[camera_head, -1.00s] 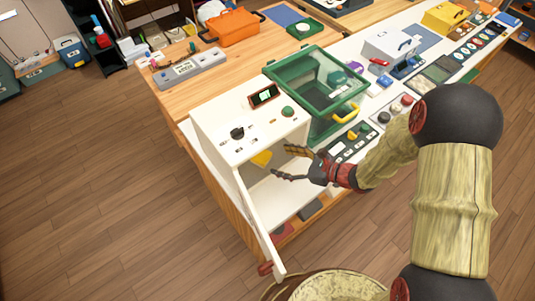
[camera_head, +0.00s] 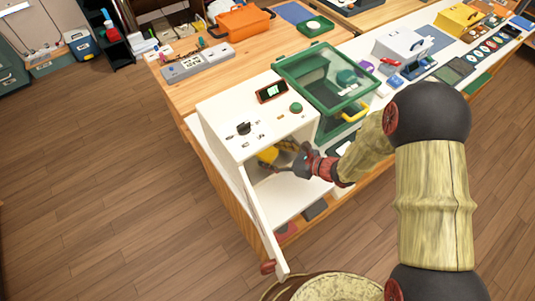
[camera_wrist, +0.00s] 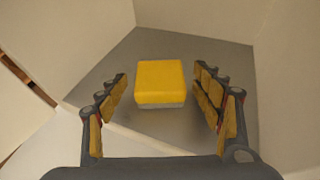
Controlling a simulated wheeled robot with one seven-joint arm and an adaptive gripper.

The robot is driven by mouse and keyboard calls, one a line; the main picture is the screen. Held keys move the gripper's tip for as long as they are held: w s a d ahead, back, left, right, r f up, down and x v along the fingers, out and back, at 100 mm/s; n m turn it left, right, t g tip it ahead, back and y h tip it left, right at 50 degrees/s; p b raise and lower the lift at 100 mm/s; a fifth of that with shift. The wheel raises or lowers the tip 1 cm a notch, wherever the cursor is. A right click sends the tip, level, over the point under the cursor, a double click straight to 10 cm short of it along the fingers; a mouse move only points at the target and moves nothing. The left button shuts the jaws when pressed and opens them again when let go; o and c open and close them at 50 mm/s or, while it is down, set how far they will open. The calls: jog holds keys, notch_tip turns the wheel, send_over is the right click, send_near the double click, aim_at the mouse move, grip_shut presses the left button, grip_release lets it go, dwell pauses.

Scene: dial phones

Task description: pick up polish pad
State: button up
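The polish pad appears to be the yellow block (camera_wrist: 160,82) with a pale underside, lying on the grey floor inside the white cabinet (camera_head: 222,122). In the head view the yellow block (camera_head: 267,154) is partly visible through the cabinet's open front. My gripper (camera_wrist: 160,100) is open, with its fingers on either side of the block and clear gaps between them and it. In the head view my gripper (camera_head: 280,160) reaches into the cabinet opening, and its fingertips are hard to make out there.
The cabinet door (camera_head: 262,220) hangs open toward the front left. The cabinet's side walls stand close around my gripper. A green-framed clear box (camera_head: 325,85) stands right of the cabinet. An orange case (camera_head: 240,22) is at the back.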

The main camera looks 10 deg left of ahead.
jog(key=shift+c, duration=1.1)
jog(key=c, duration=1)
jog(key=shift+c, duration=0.2)
